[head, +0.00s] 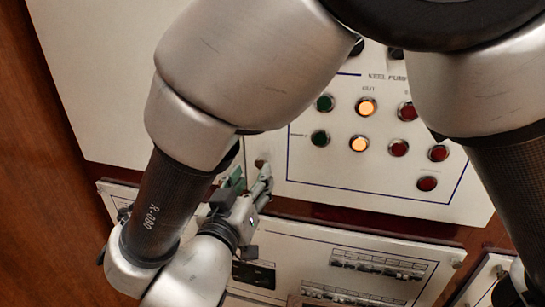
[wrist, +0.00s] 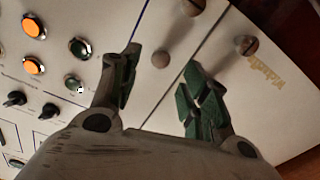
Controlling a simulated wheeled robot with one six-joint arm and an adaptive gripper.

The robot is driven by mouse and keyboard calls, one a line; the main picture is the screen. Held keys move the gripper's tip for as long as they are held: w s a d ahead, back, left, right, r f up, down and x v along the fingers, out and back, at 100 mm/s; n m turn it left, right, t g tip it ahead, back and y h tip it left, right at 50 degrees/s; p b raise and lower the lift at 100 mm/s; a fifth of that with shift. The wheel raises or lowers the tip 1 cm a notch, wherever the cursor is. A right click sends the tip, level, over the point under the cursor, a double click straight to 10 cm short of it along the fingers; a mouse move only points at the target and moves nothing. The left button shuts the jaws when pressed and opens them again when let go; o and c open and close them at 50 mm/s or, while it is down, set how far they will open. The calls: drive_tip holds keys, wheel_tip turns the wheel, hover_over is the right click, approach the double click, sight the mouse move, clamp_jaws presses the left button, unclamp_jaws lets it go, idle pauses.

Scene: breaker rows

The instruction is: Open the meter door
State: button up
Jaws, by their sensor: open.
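No label reading "meter" is legible, so I cannot tell for sure which panel is the meter door. A plain cream panel (head: 100,80) fills the upper left of the head view. In the wrist view, the plain panel (wrist: 215,115) right of the seam bears small yellowish lettering and a round knob (wrist: 245,45) near its edge. My gripper (head: 250,181) is in front of the panels' lower corners in the head view. In the wrist view my gripper (wrist: 160,72) has its green-padded fingers apart, either side of the seam, with nothing between them. Contact cannot be told.
The panel with lit orange and red buttons (head: 385,185) is right of my gripper. Its corner knob (wrist: 160,58) lies just beyond the fingertips. A lower panel (head: 300,245) with terminal strips runs beneath. Brown wood (head: 30,180) borders the left.

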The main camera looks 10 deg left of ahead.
sight(260, 165)
drive_tip(key=w, duration=0.7)
drive_tip(key=shift+w+d, duration=0.2)
drive_tip(key=shift+d, duration=0.05)
clamp_jaws()
